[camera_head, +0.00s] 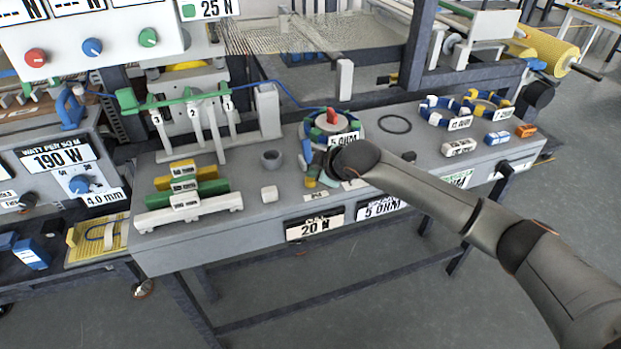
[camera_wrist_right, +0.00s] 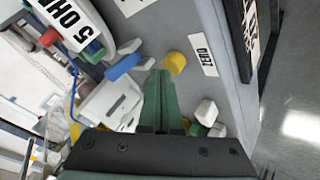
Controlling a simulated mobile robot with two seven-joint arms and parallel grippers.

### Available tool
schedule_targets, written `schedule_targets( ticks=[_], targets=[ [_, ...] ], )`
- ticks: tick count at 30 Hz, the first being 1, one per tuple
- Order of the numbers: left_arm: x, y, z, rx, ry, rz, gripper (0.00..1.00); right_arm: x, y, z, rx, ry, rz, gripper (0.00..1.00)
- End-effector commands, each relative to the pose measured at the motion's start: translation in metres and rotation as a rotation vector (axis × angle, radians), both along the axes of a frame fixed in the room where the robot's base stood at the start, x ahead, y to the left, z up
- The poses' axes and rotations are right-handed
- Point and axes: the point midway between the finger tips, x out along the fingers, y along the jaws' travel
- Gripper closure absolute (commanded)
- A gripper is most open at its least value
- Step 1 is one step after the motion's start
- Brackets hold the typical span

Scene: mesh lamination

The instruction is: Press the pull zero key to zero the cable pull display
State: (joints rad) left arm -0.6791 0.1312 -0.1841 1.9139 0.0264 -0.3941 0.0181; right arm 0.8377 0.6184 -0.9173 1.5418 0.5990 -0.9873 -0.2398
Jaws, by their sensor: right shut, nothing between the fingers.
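A small yellow knob-like key (camera_wrist_right: 174,62) stands on the grey bench top beside a white label reading ZERO (camera_wrist_right: 204,55) in the right wrist view. My right gripper (camera_wrist_right: 161,76) is shut and empty, its green fingers together, with the tips right beside the yellow key. I cannot tell whether they touch it. In the head view the right gripper (camera_head: 326,179) is low over the bench's front edge, partly hidden by its own wrist. A display reading 20 N (camera_head: 315,225) is on the bench front below it; its smaller top line is unclear. My left gripper is out of view.
A round fixture with a red knob (camera_head: 332,116) and a 5 OHM label stands behind the gripper. A white block (camera_head: 269,194) and a grey ring (camera_head: 271,158) lie to the left. A second front display reads 5 OHM (camera_head: 380,207). A black ring (camera_head: 396,124) lies behind my arm.

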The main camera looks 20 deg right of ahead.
Motion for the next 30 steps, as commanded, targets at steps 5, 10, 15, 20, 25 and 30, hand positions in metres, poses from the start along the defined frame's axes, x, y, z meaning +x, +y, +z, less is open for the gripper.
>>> schedule_targets(
  ticks=[5, 10, 15, 20, 25, 30],
  targets=[
    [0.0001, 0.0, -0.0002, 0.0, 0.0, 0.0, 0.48, -0.0001, 0.0002, -0.0026, 0.0, 0.0, 0.0, 1.0],
    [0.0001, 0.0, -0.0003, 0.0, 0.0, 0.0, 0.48, -0.0001, 0.0003, -0.0047, 0.0, 0.001, 0.001, 1.0],
    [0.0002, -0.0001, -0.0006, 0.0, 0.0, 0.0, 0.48, -0.0001, 0.0003, -0.0068, 0.0, 0.001, 0.001, 1.0],
    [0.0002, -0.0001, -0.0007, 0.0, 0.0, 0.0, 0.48, -0.0002, 0.0003, -0.0089, 0.0, 0.001, 0.001, 1.0],
    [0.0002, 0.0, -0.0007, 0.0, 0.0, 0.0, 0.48, -0.0003, 0.0002, -0.0103, 0.0, 0.001, 0.001, 1.0],
    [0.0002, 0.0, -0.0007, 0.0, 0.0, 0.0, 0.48, -0.0003, 0.0001, -0.0105, 0.0, 0.002, 0.001, 1.0]
  ],
)
